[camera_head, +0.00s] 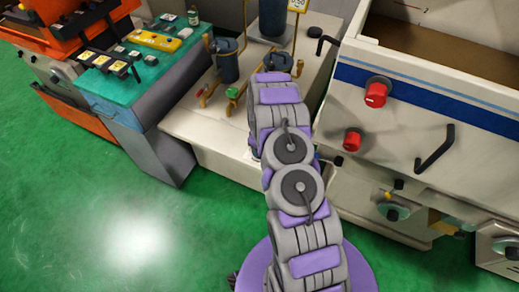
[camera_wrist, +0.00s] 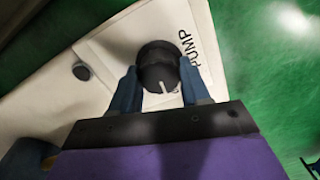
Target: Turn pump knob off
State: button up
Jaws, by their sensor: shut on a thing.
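The pump knob (camera_wrist: 158,66) is a black round knob with a white pointer line, on a pale panel with the printed word PUMP beside it. In the wrist view my gripper (camera_wrist: 160,88) has one blue finger on each side of the knob and is shut on it. The pointer line shows on the knob's near side, toward the gripper's palm. Part of the lettering near the knob is hidden by the right finger. In the head view my arm reaches to the low cream cabinet, and its own links hide the gripper and knob.
A smaller dark round part (camera_wrist: 82,71) sits on the panel left of the knob. In the head view, red knobs (camera_head: 376,93) and a black handle (camera_head: 436,148) are on the machine at right. A teal-topped bench (camera_head: 130,85) stands left. Green floor is open in front.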

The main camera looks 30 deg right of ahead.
jog(key=shift+w+r+n, duration=0.1)
jog(key=shift+w+n, duration=0.1)
jog(key=shift+n, duration=0.4)
jog(key=o, duration=1.1)
jog(key=shift+s, duration=0.1)
jog(key=shift+c, duration=0.2)
notch_tip(320, 180, up, 17)
jog(key=p, duration=0.2)
